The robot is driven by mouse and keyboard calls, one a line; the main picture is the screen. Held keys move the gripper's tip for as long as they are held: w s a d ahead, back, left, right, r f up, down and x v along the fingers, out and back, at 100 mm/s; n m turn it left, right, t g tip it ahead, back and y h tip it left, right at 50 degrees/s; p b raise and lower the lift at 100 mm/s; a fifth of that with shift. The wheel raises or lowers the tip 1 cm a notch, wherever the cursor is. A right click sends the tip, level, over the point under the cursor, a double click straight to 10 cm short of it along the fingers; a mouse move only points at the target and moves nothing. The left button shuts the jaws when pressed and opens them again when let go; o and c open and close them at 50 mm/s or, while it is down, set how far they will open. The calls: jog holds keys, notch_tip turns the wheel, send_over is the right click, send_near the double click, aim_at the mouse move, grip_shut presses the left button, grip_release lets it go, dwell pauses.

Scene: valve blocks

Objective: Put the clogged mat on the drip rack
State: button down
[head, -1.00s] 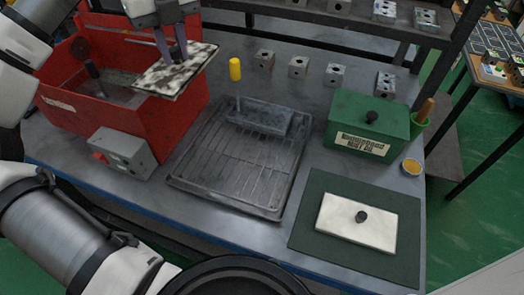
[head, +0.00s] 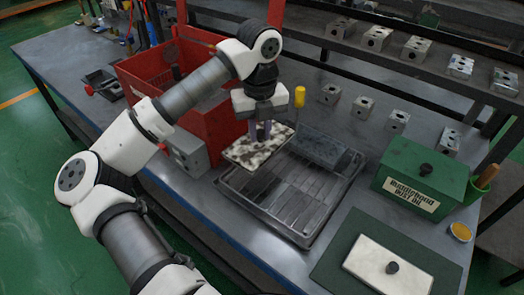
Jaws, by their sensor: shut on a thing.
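The clogged mat (head: 252,152) is a pale slab with dark blotches. My gripper (head: 263,132) is shut on it from above, near its far edge. The mat lies over the back left part of the drip rack (head: 300,215), a dark metal tray with a wire grid, and hides that corner. I cannot tell whether the mat touches the rack or is a little above it. A dark grey block (head: 320,150) sits at the rack's back, right of the mat.
A red tank (head: 180,75) with a grey control box (head: 187,150) stands left. A yellow-capped post (head: 299,96) rises behind the rack. A green box (head: 420,180) and a clean white slab (head: 385,265) on a green mat (head: 335,262) are right. Metal blocks line the back.

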aim_at(260, 130)
notch_tip(260, 130, down, 8)
jog(key=shift+r+p, duration=0.1)
jog(key=shift+p, duration=0.4)
jog(key=shift+f, duration=0.3)
jog(key=c, duration=1.3)
grip_release()
jog(key=shift+r, duration=0.1)
jog(key=shift+r, duration=0.1)
jog(key=shift+r, duration=0.2)
notch_tip(260, 130, up, 10)
jog(key=shift+r+b, duration=0.25)
jog(key=shift+b, duration=0.95)
jog(key=shift+r, duration=0.65)
